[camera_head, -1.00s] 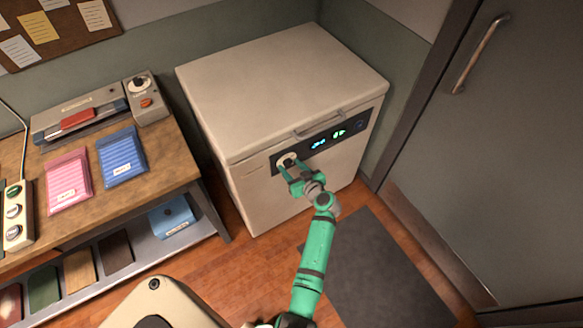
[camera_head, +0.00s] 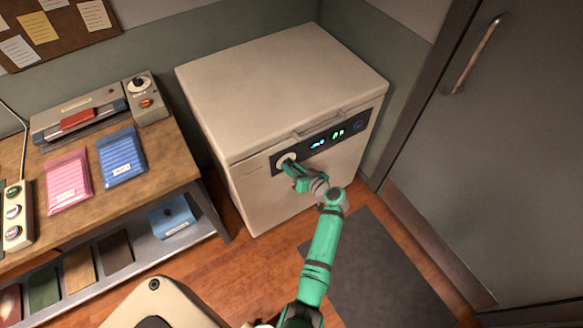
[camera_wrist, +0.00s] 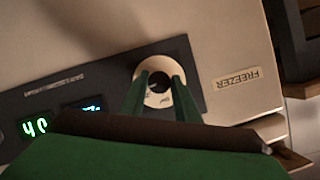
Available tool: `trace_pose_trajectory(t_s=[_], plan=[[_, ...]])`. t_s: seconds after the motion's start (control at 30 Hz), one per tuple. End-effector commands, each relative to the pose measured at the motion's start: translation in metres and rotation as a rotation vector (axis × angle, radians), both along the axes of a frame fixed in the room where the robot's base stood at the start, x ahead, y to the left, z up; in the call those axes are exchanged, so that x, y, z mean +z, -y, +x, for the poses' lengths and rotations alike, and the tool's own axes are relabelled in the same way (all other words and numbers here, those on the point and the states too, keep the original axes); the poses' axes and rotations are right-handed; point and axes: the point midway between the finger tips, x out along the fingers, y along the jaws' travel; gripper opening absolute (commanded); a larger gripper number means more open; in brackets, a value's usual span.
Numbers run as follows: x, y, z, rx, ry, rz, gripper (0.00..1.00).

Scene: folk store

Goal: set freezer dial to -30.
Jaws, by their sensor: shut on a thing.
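The freezer (camera_head: 282,85) is a cream chest with a dark control panel (camera_head: 328,141) on its front. Its dial (camera_head: 286,160) is a round pale knob at the panel's left end; it also shows in the wrist view (camera_wrist: 157,97). My gripper (camera_head: 290,164) is shut on the dial, one green finger on each side of it in the wrist view. The panel has two small lit displays, one bluish (camera_head: 318,144) and one green (camera_head: 338,134). In the wrist view the green digits (camera_wrist: 35,128) appear upside down; the other display is partly hidden. The dial's markings are too small to read.
A wooden bench (camera_head: 160,175) with pink and blue packs and a sealer-like device stands left of the freezer. A grey door (camera_head: 480,150) is on the right. A dark mat (camera_head: 385,270) lies on the floor before the freezer.

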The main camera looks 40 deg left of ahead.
Motion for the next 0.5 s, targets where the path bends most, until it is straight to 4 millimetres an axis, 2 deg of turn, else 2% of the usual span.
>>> trace_pose_trajectory(t_s=[0.5], plan=[[-0.0012, 0.0019, 0.0034, -0.002, -0.433, 0.179, 0.06]])
